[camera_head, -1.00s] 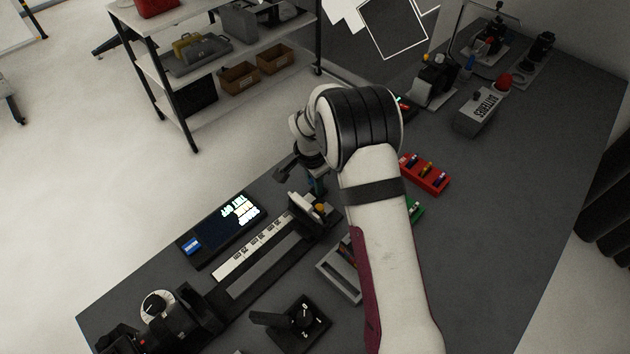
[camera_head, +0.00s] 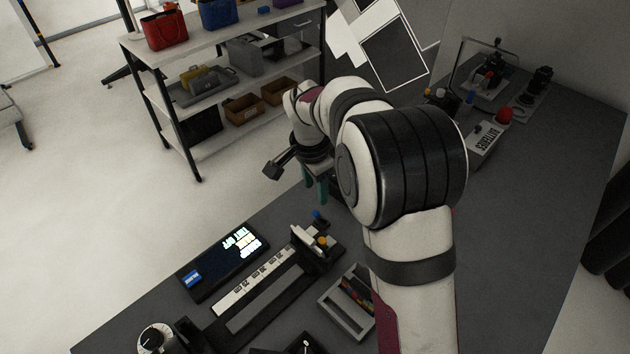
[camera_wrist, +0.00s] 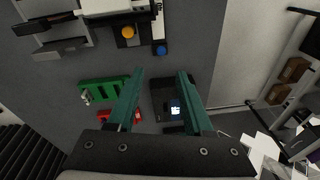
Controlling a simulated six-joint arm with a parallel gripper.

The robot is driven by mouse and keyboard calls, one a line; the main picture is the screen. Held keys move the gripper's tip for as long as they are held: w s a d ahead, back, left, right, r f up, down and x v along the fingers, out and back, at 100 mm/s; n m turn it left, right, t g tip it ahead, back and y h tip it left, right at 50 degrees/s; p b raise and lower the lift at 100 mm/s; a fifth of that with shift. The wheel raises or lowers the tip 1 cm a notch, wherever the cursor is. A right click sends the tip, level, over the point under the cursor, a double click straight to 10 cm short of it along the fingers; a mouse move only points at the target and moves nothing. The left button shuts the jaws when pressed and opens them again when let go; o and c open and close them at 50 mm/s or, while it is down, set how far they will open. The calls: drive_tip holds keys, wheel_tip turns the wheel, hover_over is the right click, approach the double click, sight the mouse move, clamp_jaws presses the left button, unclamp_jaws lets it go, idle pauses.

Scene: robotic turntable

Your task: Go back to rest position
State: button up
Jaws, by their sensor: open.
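My gripper (camera_head: 316,188) shows in the head view above the far left edge of the dark table (camera_head: 520,220), with its green fingers pointing down. In the wrist view my gripper (camera_wrist: 160,88) is open, its two green fingers apart and nothing between them touching either one. Below it in the wrist view are a green holder (camera_wrist: 98,92), red parts (camera_wrist: 124,116) and a small dark device with a lit screen (camera_wrist: 174,108). My arm hides the middle of the table in the head view.
A long rail fixture (camera_head: 265,295) with a display (camera_head: 225,262) lies at the table's front left. A grey tray (camera_head: 335,315) sits beside it. A box labelled batteries (camera_head: 483,150) and a red button (camera_head: 504,115) stand at the back. A shelf (camera_head: 200,100) stands beyond the table.

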wheel_tip(320, 180, up, 2)
drive_tip(key=shift+s, duration=0.15)
idle(0.3)
drive_tip(key=s+d+r+n+y, duration=0.1)
drive_tip(key=s+d+r, duration=0.2)
drive_tip(key=s, duration=0.3)
drive_tip(key=s+d+r+n, duration=0.1)
drive_tip(key=s+d+r, duration=0.15)
drive_tip(key=s, duration=0.45)
drive_tip(key=s+f+n+g+y, duration=0.1)
drive_tip(key=s+n, duration=0.2)
drive_tip(key=s, duration=1.6)
drive_tip(key=shift+s+d+n+g+y, duration=0.2)
drive_tip(key=shift+d+n+g+y, duration=0.1)
drive_tip(key=shift+d+g, duration=0.15)
